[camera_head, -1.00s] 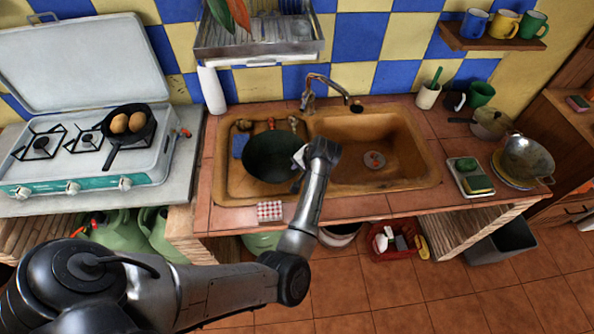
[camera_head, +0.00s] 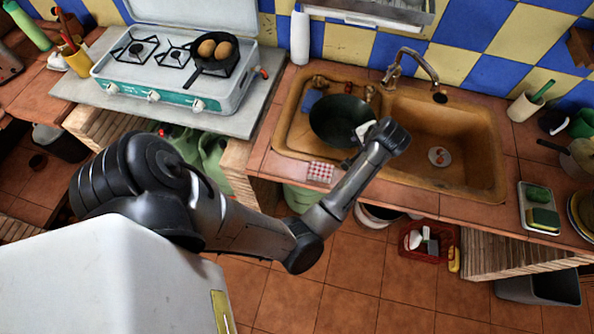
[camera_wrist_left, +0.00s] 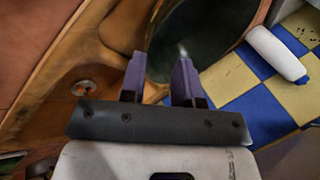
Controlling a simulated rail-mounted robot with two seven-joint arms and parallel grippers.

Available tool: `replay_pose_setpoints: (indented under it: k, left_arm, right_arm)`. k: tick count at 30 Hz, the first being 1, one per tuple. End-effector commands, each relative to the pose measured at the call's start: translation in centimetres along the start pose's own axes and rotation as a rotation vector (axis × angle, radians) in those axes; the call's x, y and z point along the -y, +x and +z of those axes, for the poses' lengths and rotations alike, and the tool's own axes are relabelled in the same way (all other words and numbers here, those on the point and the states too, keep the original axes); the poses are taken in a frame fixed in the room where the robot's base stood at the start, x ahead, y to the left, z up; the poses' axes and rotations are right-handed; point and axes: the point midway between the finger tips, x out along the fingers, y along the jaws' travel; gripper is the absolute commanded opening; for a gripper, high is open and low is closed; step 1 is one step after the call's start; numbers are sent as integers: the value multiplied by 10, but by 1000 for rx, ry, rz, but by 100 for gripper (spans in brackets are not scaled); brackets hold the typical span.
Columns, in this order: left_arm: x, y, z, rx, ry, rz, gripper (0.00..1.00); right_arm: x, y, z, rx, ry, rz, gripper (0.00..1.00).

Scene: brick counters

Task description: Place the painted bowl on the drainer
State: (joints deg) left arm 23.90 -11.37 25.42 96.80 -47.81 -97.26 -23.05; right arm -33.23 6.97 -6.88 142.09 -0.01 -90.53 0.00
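A dark green bowl (camera_head: 340,118), which I take as the painted bowl, sits in the left basin of the brown sink in the head view. Its dark inside fills the upper middle of the left wrist view (camera_wrist_left: 205,28). My left gripper (camera_head: 363,132) is at the bowl's right rim. In the wrist view its two purple fingers (camera_wrist_left: 160,78) are apart, close to the rim; I cannot tell whether the rim lies between them. The drainer (camera_head: 372,12), a metal rack on the wall above the sink, is cut off by the top edge. My right gripper is not in view.
A curved tap (camera_head: 412,66) rises behind the sink (camera_head: 470,183), between rack and basins. A stove (camera_head: 170,85) with a pan of eggs stands left. A checked sponge or cloth (camera_head: 320,171) lies on the front edge. A tray (camera_head: 540,208) is at the right.

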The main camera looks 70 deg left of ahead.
Motion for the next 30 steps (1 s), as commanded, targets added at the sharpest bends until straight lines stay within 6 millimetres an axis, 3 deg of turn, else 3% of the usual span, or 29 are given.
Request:
replay_pose_setpoints:
  k: [3, 8, 18, 24, 30]
  left_arm:
    - [-3, 18, 43, -87, 5, -7, 30]
    - [-26, 20, 102, -211, 60, 62, 30]
    - [-91, -18, 240, -315, 239, 377, 30]
    - [-108, -41, 287, -305, 288, 508, 30]
    - [-112, -48, 300, -299, 300, 548, 30]
  right_arm:
    - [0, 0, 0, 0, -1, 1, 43]
    - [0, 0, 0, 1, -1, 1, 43]
    - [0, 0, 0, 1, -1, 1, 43]
    - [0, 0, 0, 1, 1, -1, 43]
    - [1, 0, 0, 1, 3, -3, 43]
